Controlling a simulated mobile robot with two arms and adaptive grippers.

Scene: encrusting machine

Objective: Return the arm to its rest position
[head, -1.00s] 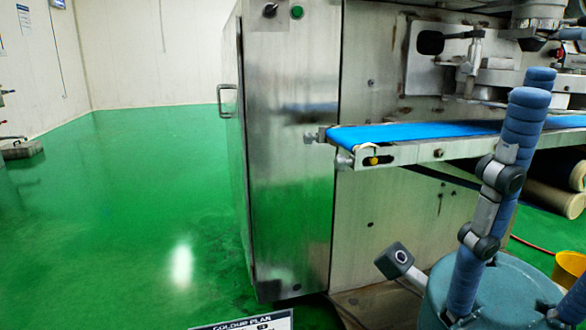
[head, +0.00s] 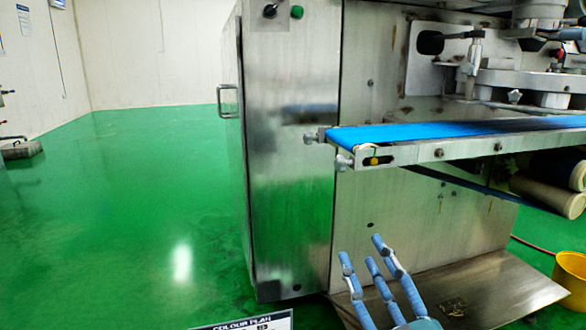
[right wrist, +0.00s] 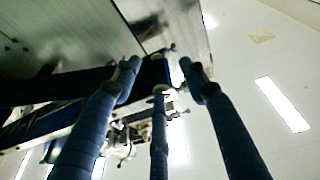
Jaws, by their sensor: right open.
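My right gripper (head: 376,268) shows at the bottom of the head view, right of centre. Its blue fingers point up and stand apart, with nothing between them. It is open and empty, in front of the lower part of the machine (head: 290,170) and below the conveyor belt. In the right wrist view the three fingers (right wrist: 160,75) are spread, with the machine's underside and the ceiling beyond. My left gripper is not in view.
The blue conveyor belt (head: 400,134) juts out from the machine above my right gripper. A metal plate (head: 470,290) lies low at the machine's foot. A yellow bucket (head: 570,284) stands at the right edge. The green floor (head: 120,220) is clear on the left. A sign (head: 245,322) shows at the bottom.

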